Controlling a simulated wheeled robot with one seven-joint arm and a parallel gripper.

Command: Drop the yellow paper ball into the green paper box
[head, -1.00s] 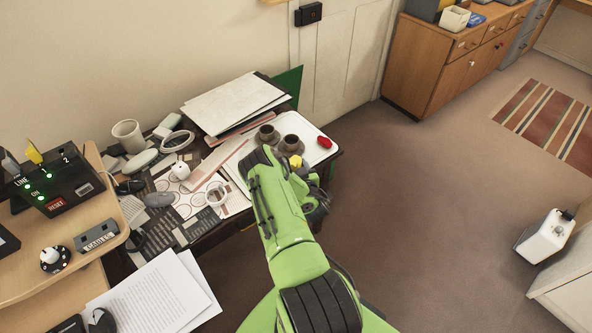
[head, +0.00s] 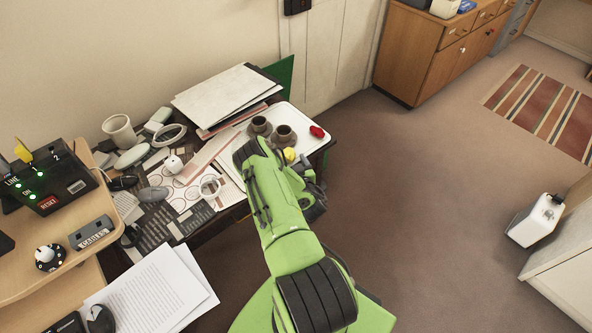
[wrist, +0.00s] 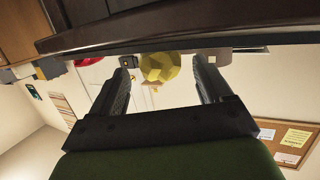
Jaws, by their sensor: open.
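The yellow paper ball (head: 289,154) is at the near edge of the white tray on the desk, partly hidden by my arm. In the wrist view the yellow ball (wrist: 158,68) shows between and beyond the fingertips of my gripper (wrist: 163,62). My gripper is open, with a gap between each finger and the ball, and it holds nothing. In the head view my gripper is mostly hidden behind my green wrist. A green panel (head: 281,74) stands at the back of the desk behind papers; I cannot tell whether it is the green paper box.
Two brown cups (head: 285,135) and a red object (head: 317,131) sit on the white tray (head: 302,120), close to the ball. A stack of papers (head: 222,95) lies behind. The desk's left side is cluttered. Open carpet (head: 420,190) lies to the right.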

